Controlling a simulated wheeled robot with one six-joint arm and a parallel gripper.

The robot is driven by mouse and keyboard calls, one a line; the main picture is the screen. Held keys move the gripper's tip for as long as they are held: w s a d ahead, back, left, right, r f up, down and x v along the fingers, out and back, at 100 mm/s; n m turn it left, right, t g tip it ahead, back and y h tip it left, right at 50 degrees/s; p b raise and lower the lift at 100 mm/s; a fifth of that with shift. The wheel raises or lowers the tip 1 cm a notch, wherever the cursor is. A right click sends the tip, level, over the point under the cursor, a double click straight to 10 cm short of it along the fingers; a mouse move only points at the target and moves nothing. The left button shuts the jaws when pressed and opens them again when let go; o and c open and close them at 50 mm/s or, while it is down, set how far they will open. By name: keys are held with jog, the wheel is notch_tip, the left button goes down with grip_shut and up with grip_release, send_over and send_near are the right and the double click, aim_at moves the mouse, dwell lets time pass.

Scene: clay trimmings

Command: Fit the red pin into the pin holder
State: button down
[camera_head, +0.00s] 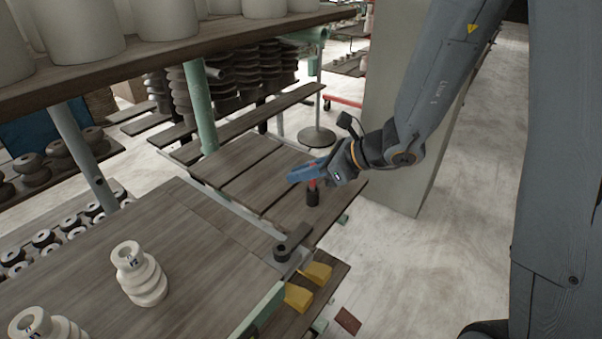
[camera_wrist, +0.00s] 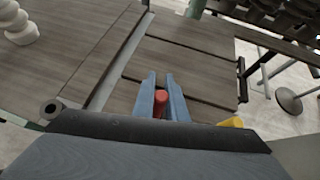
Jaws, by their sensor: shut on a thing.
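The red pin (camera_head: 312,184) is between the blue fingers of my gripper (camera_head: 306,173), at the right end of the wooden boards. A black cylindrical part (camera_head: 313,198) shows directly under the red; I cannot tell whether it belongs to the pin. In the wrist view the red top of the pin (camera_wrist: 160,98) sits between the two fingers (camera_wrist: 162,96), which are shut on it. A dark grey piece with a round hole (camera_head: 290,243), which looks like the pin holder, lies nearer, at the bench edge. Its holed end (camera_wrist: 50,108) shows at the left of the wrist view, apart from the pin.
Yellow blocks (camera_head: 316,273) sit beside the dark grey piece. White ribbed insulators (camera_head: 138,274) stand on the near bench (camera_head: 195,265). A shelf (camera_head: 150,60) with white cylinders overhangs at upper left. The boards left of my gripper are clear.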

jog(key=shift+f, duration=0.2)
jog(key=shift+f, duration=0.1)
jog(key=c, duration=1.8)
grip_release()
jog(key=shift+o, duration=0.2)
